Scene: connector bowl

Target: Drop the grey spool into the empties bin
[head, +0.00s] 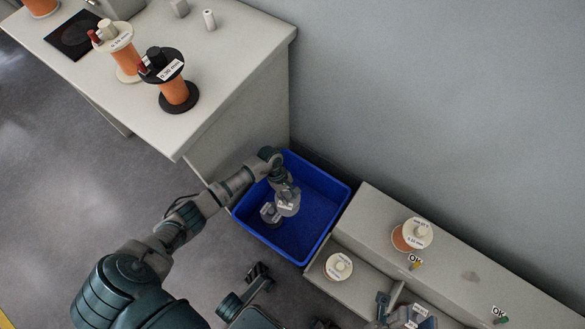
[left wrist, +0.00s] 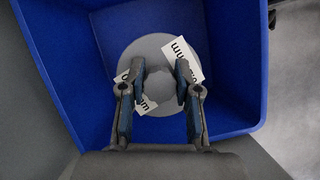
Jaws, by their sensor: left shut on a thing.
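The grey spool (head: 288,204) hangs from my left gripper (head: 287,188) over the blue empties bin (head: 328,205). In the left wrist view, the two fingers (left wrist: 158,85) are on either side of the middle of the grey spool (left wrist: 151,48), which carries white labels. The blue bin walls (left wrist: 240,70) surround it in that view. A second grey round shape (head: 268,214) with a label shows beside it in the head view; I cannot tell if it is another spool in the bin. My right gripper (head: 388,308) seems to be at the bottom edge, partly cut off.
A light bench (head: 225,55) at upper left holds a black-flanged orange spool (head: 175,92) and a cream-flanged one (head: 127,62). A low grey unit (head: 450,255) right of the bin holds a cream-topped orange spool (head: 412,236). A cream-topped spool (head: 338,267) sits in its lower compartment.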

